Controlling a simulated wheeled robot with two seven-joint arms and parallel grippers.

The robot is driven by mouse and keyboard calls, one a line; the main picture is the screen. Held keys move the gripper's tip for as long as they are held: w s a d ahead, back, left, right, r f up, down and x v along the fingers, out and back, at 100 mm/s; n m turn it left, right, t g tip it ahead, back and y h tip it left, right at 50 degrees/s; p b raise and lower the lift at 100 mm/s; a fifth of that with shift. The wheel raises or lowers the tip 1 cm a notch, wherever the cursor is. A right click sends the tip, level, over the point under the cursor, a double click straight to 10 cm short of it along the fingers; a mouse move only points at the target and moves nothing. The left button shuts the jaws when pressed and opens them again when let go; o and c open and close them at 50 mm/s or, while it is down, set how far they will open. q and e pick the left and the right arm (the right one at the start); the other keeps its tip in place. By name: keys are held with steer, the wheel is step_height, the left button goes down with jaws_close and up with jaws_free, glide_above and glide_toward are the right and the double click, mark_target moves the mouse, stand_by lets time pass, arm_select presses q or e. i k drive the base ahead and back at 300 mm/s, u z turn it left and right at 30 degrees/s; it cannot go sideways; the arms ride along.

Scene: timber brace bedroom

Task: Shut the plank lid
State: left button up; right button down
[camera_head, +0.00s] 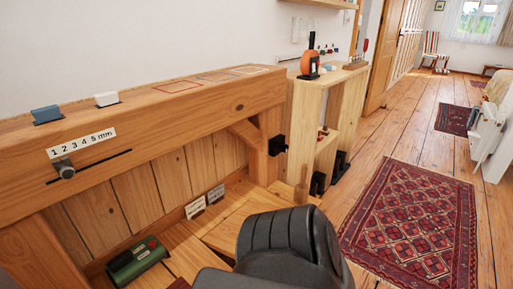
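A wooden bench unit fills the left, with a thick front beam (190,110) over a panel of upright planks (140,195). Flat planks (240,205) lie below and in front of this panel. I cannot tell which of these planks belong to the lid, or whether it is open. A dark knob (63,168) sits in a slot in the beam, under a label (81,142) reading 1 2 3 4 5 mm. A black, ribbed, rounded part, likely mine, covers the bottom middle and hides what lies behind it. Neither gripper's fingers show.
A green box (137,260) with a red spot lies at the lower left. Two small cards (205,200) stand by the panel. A black block (277,145) is at the brace. An open wooden shelf (325,110) stands beyond. A red patterned rug (415,225) lies on clear floor at right.

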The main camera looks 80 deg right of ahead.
mark_target(223, 238)
steer(key=z, duration=1.25)
steer(key=k, duration=0.6)
steer(key=u, duration=0.4)
